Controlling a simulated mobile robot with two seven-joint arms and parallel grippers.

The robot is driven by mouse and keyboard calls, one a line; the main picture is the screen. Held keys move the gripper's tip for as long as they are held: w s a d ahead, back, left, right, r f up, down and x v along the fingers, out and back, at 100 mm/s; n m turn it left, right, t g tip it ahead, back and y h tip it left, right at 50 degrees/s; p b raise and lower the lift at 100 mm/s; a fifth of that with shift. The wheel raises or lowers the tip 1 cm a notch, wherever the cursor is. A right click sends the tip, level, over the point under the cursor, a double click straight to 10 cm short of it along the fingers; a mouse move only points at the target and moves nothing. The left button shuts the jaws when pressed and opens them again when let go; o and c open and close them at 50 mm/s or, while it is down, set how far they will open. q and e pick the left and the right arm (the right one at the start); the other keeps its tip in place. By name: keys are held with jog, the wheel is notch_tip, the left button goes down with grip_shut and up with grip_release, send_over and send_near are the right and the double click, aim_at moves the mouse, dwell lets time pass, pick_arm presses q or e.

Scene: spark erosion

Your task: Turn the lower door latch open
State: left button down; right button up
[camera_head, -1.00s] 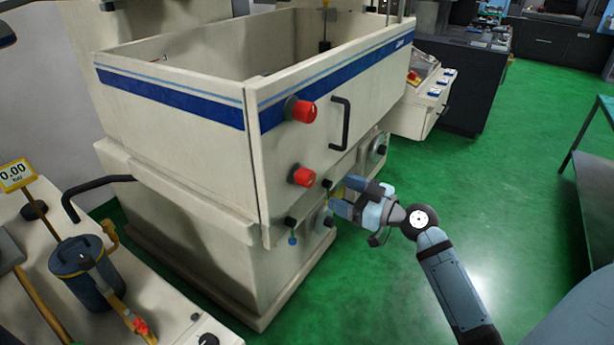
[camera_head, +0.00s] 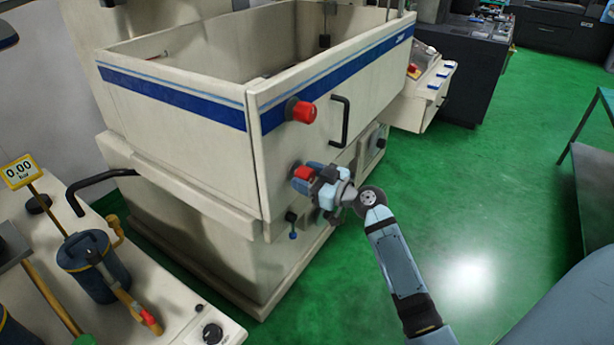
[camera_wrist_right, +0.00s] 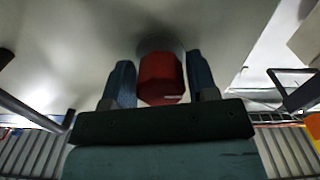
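The lower door latch (camera_head: 303,173) is a red knob on the front face of the cream tank, low near its left corner. The upper latch (camera_head: 304,111) is a like red knob above it. My right gripper (camera_head: 302,176) is at the lower latch, with its two blue fingers on either side of the knob. In the right wrist view, the red knob (camera_wrist_right: 161,78) sits between the open fingers (camera_wrist_right: 162,84), with a narrow gap on each side. The head view partly hides the knob behind the fingers. My left gripper is not in view.
A black door handle (camera_head: 340,121) stands out to the right of the latches. A small blue-tipped valve (camera_head: 292,226) is below the gripper. A bench with a blue canister (camera_head: 88,266) is at left. Green floor (camera_head: 470,210) is free at right.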

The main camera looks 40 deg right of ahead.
jog(key=c, duration=0.5)
jog(key=shift+c, duration=0.2)
